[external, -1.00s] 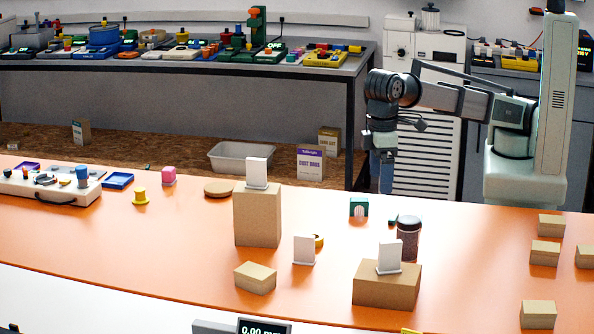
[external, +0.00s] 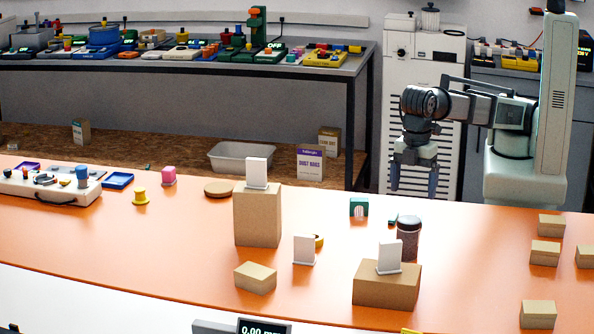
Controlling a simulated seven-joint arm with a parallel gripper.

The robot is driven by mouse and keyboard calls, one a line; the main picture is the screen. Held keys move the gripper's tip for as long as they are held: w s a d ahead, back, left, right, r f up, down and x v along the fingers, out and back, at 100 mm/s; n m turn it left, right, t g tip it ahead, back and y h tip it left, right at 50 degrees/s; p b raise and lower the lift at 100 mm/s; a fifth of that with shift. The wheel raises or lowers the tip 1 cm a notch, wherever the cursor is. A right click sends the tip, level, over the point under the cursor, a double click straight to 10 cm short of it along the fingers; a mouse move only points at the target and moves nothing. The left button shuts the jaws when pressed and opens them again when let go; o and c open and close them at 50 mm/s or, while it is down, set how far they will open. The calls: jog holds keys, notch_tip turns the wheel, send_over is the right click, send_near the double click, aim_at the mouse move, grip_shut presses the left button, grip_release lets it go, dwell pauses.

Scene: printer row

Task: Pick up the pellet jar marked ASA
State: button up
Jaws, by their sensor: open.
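A clear jar with dark contents and a dark lid (external: 408,238) stands upright on the orange table, right of centre. It is partly hidden by a cardboard box and a white card. No ASA marking is readable on it from this side. Two more white cards on stands, one on a tall box (external: 257,172) and one on the table (external: 304,250), show only blank faces. My gripper (external: 414,188) is open and empty, pointing down, above and behind the jar, apart from it.
A low box (external: 387,287) with a white card (external: 390,258) stands in front of the jar. A tall box (external: 257,217) and a small box (external: 255,278) are to the left. Several small boxes line the right side. A green block (external: 359,207) lies left of the jar.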

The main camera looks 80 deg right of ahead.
aim_at(409, 219)
notch_tip(409, 219, down, 7)
jog(key=shift+f, duration=0.1)
jog(key=shift+w+d+f, duration=0.1)
jog(key=shift+w+f, duration=0.05)
jog(key=shift+f, duration=1.15)
jog(key=shift+w+d+f, duration=0.1)
jog(key=shift+f, duration=1.15)
jog(key=c, duration=1.2)
